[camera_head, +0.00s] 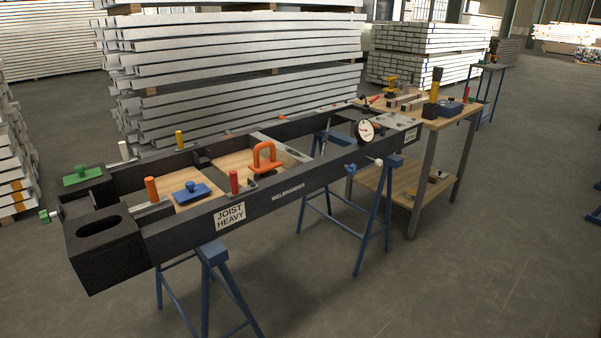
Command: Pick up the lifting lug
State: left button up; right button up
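An orange piece with an upright loop on a flat base, which looks like the lifting lug (265,157), stands inside the long black steel frame (275,200). It appears to rest on a light wooden board (224,164), near the frame's middle; its loop points up. Neither of my grippers shows in the head view, and nothing is seen touching the lug.
The frame rests on blue trestles (212,255). Near the lug are a red peg (234,182), a blue block with a knob (191,193) and an orange peg (151,189). A dial gauge (365,131) sits farther right. A workbench (440,122) stands behind. The front floor is clear.

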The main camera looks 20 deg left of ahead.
aim_at(264, 169)
jog(key=z, duration=0.25)
jog(key=i, duration=1.15)
jog(key=u, duration=0.05)
